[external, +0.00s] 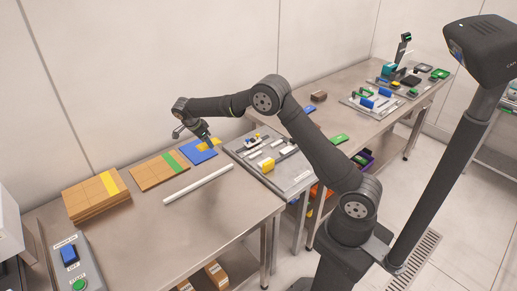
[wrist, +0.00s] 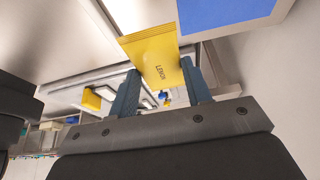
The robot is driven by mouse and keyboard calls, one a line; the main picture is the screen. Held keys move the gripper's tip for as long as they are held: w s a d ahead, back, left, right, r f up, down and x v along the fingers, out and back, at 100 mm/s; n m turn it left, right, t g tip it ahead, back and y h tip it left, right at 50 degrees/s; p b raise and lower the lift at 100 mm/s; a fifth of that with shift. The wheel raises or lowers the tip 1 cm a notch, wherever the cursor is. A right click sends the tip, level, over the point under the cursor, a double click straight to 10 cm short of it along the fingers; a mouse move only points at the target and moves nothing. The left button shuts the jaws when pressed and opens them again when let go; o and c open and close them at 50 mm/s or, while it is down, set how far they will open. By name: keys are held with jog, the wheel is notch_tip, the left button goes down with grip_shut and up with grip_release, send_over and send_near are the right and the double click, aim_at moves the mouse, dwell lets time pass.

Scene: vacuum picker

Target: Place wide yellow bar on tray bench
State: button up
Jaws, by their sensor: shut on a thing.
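The wide yellow bar (wrist: 154,58), lettered "LEMON", sits between the two blue fingers of my gripper (wrist: 160,88) in the wrist view. My gripper (external: 209,146) is shut on it. In the external view a bit of yellow (external: 215,142) shows beside the fingers, over or near a blue flat piece (external: 198,157); the gap cannot be judged. The blue piece also shows at the top of the wrist view (wrist: 230,12). The metal bench (external: 150,228) under it carries tan trays, one with a yellow stripe (external: 92,195) and one with a green stripe (external: 160,170).
A white rod (external: 198,184) lies across the bench front. A grey board (external: 268,163) with white and yellow pieces stands right of my gripper. A button box (external: 74,268) sits at the left. A second bench (external: 335,105) holds more parts. The bench's front middle is clear.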

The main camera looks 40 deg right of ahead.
jog(key=s+a, duration=0.4)
jog(key=a, duration=0.5)
jog(key=s+a, duration=0.4)
jog(key=a, duration=0.5)
send_over(152, 248)
jog(key=a, duration=0.1)
notch_tip(152, 248, down, 7)
jog(key=shift+w+r, duration=0.1)
jog(key=shift+r, duration=0.05)
jog(key=shift+a+f, duration=0.15)
jog(key=shift+f, duration=1.95)
jog(key=shift+f, duration=0.1)
jog(key=o, duration=1)
